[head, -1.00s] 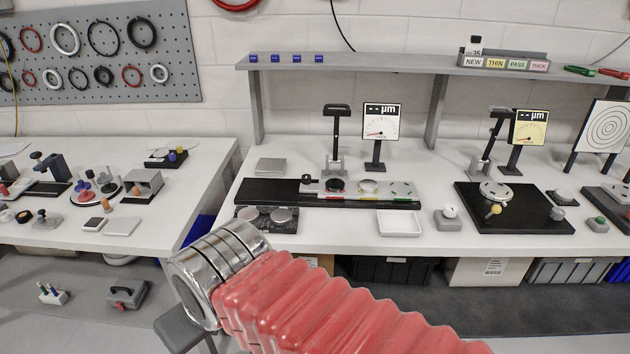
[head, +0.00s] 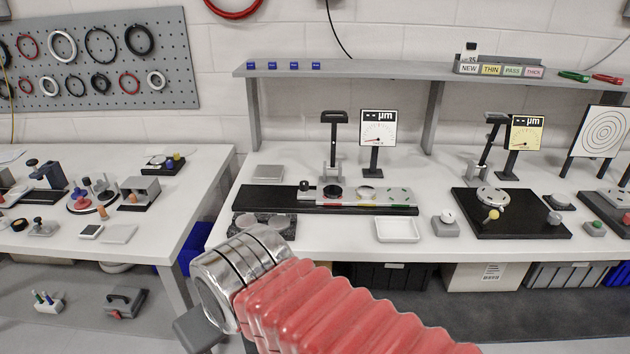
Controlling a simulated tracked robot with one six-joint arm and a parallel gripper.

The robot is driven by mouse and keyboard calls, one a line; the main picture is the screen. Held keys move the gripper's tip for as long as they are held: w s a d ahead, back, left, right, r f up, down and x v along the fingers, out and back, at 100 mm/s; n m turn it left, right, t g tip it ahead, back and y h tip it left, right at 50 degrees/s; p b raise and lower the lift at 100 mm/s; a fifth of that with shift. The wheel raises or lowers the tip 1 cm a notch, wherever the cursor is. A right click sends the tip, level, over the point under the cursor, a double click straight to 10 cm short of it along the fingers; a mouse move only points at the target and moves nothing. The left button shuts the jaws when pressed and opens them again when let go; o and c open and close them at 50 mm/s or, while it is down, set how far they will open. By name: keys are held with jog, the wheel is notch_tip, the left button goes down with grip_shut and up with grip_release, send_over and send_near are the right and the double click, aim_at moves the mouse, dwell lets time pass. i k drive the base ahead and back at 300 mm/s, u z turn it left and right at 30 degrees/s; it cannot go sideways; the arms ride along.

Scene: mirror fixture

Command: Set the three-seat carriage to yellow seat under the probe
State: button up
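The three-seat carriage (head: 384,198) is a grey plate on a long black rail (head: 265,198) on the middle bench. Its front edge carries red, yellow and green marks from left to right. A dark disc (head: 333,191) lies at the red seat and a pale disc (head: 367,191) at the yellow seat (head: 368,204). The green seat (head: 401,196) looks empty of a disc. The probe stand (head: 334,145), with a black handle on top, stands behind the red seat, which is nearest below it. A dark knob (head: 305,187) sits at the carriage's left end. My gripper's fingers do not show.
A gauge (head: 378,128) stands behind the carriage. A white tray (head: 397,230) and a dark block with round pieces (head: 262,225) lie in front of the rail. A second probe station (head: 510,215) stands at right.

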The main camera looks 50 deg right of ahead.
aim_at(396, 197)
jog(key=z, duration=0.7)
jog(key=i, duration=1)
jog(key=z, duration=0.05)
